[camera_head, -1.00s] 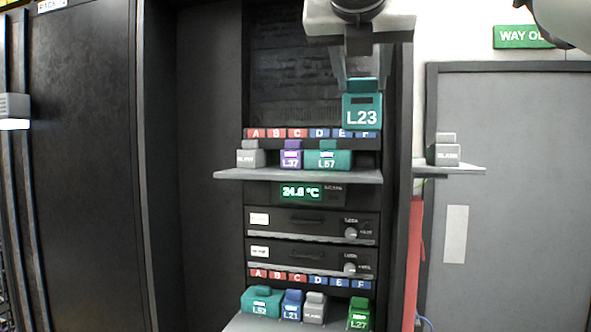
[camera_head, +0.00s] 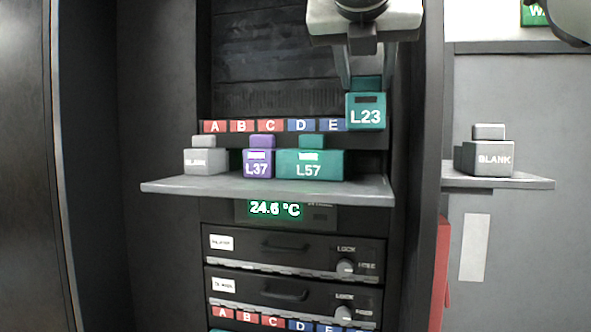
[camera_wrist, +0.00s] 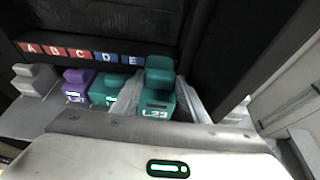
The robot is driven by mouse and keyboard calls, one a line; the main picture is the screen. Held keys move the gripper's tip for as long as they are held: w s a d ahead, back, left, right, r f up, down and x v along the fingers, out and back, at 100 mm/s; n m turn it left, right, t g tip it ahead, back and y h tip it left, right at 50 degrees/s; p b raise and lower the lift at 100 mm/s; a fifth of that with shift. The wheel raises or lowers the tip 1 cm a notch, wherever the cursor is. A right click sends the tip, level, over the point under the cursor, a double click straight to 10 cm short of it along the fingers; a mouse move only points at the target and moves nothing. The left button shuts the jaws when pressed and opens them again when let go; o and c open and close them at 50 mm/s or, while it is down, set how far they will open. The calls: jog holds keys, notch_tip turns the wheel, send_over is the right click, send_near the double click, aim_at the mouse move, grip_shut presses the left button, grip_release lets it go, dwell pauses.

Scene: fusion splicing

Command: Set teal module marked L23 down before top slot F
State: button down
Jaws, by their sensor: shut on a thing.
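The teal module marked L23 (camera_head: 366,112) is held by my gripper (camera_head: 365,82), shut on its top grip. It hangs upright above the right end of the upper shelf (camera_head: 360,187), in front of the label strip, with a gap below it in the head view. It covers the top slot F label; labels A to E (camera_head: 270,126) show to its left. In the wrist view the module (camera_wrist: 158,100) sits between the two fingers, right of label E.
On the upper shelf stand a grey blank (camera_head: 206,160), purple module L37 (camera_head: 258,163) and teal module L57 (camera_head: 310,165). The shelf's right end is free. Another blank (camera_head: 488,158) stands on a side shelf at the right. A rack post (camera_head: 431,150) rises close to the right.

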aim_at(366, 103)
jog(key=f, duration=0.1)
jog(key=f+b, duration=0.1)
jog(key=f, duration=0.2)
jog(key=shift+s+a+f, duration=0.1)
jog(key=shift+s+f, duration=0.2)
jog(key=shift+w+f+b, duration=0.1)
jog(key=shift+f+b, duration=0.8)
jog(key=shift+f, duration=1.35)
jog(key=shift+f, duration=0.15)
jog(key=c, duration=1)
grip_release()
jog(key=shift+c, duration=0.2)
